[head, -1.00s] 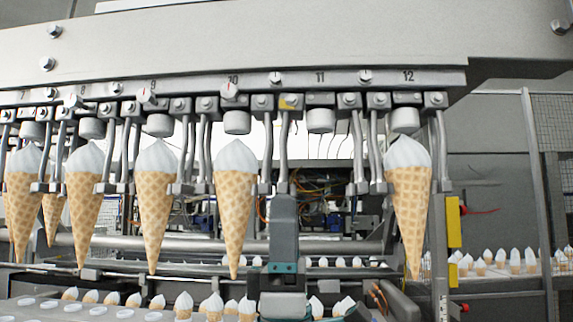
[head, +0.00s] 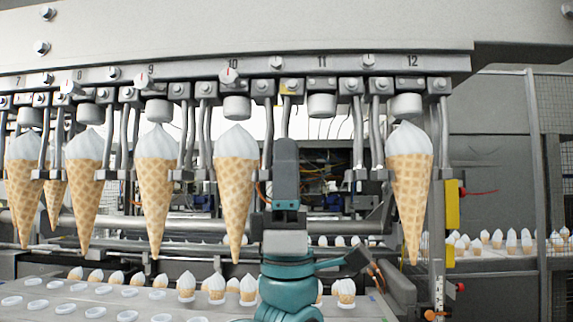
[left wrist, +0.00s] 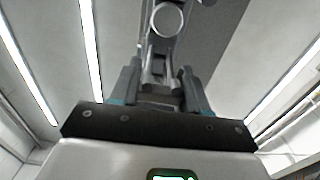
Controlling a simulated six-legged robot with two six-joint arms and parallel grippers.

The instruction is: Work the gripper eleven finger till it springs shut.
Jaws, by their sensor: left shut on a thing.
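Gripper eleven hangs under the number 11 on the machine's rail, with a white round plunger (head: 322,105) at its middle and no cone between its fingers. Its left finger (head: 284,117) comes down from a block with a yellow mark. Its right finger (head: 358,130) hangs well apart from it. My left gripper (head: 286,150) points up and is shut on the lower part of the left finger, hiding its tip. In the left wrist view my jaws (left wrist: 160,85) stand on both sides of the metal finger (left wrist: 158,60). My right gripper is not in view.
A cone (head: 235,185) hangs close left of my gripper in gripper ten. Another cone (head: 410,180) hangs to the right in gripper twelve. A tray (head: 100,302) with small cones lies below, and a yellow block (head: 452,205) stands at right.

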